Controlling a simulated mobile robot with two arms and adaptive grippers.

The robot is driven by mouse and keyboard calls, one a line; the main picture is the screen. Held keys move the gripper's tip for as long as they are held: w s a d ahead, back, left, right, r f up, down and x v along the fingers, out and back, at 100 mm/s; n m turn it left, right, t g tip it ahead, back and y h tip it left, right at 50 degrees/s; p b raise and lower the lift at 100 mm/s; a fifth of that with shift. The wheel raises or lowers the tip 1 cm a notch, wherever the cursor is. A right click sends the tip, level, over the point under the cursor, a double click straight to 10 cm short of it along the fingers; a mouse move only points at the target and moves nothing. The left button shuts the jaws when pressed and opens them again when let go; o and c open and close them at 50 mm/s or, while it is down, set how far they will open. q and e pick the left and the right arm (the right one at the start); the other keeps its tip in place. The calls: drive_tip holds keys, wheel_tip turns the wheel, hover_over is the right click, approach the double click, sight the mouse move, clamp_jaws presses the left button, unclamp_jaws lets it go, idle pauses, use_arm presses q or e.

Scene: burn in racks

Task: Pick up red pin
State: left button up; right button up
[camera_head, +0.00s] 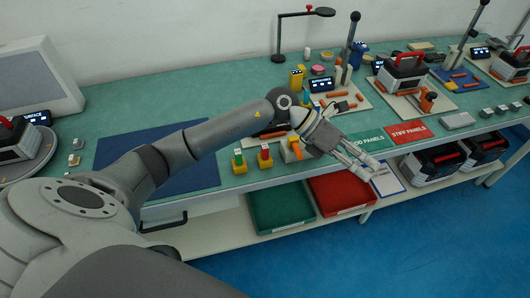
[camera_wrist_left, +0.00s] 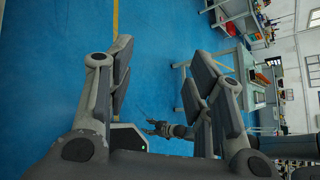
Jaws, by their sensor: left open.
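A small red pin (camera_head: 264,149) stands upright in a yellow block (camera_head: 265,161) at the front edge of the green bench. A similar block with a green top (camera_head: 238,155) stands to its left, and an orange piece (camera_head: 297,148) is to its right. My left gripper (camera_head: 372,172) is open and empty, reaching past the bench's front edge, well to the right of the red pin. The red pin cannot be made out there.
A green bin (camera_head: 282,207) and a red bin (camera_head: 338,192) sit on the lower shelf. Green and red panel labels (camera_head: 408,131) lie on the bench. Fixtures with tall levers (camera_head: 349,45) stand behind. A dark blue mat (camera_head: 190,135) lies left, partly behind my arm.

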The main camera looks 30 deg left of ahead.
use_arm(q)
drive_tip(key=w+a+f+m+g+y, duration=0.1)
drive_tip(key=a+f+m+y, duration=0.15)
drive_tip(key=a+y, duration=0.85)
drive_tip(key=n+g+y, duration=0.1)
drive_tip(key=n, duration=0.1)
approach(264, 146)
drive_tip(key=shift+w+d+f+m, duration=0.25)
drive_tip(key=shift+w+f, duration=0.15)
drive_tip(key=shift+w, duration=0.3)
drive_tip(key=shift+s+a+f, duration=0.1)
drive_tip(key=shift+a+f, duration=0.1)
drive_tip(key=shift+f, duration=0.1)
wheel_tip(264, 146, down, 4)
drive_tip(key=shift+f+p, duration=0.25)
drive_tip(key=shift+p, duration=0.15)
drive_tip(key=shift+s+f+p, duration=0.15)
drive_tip(key=shift+f+p, duration=0.2)
drive_tip(key=shift+f, duration=0.15)
drive_tip(key=f, duration=0.1)
drive_tip(key=f+p, duration=0.1)
drive_tip(key=f, duration=0.1)
drive_tip(key=shift+s+d+f, duration=0.1)
drive_tip(key=shift+s+f, duration=0.05)
drive_tip(key=shift+s, duration=0.15)
drive_tip(key=shift+w+f, duration=0.1)
drive_tip(key=shift+f, duration=0.5)
drive_tip(key=c, duration=0.9)
clamp_jaws()
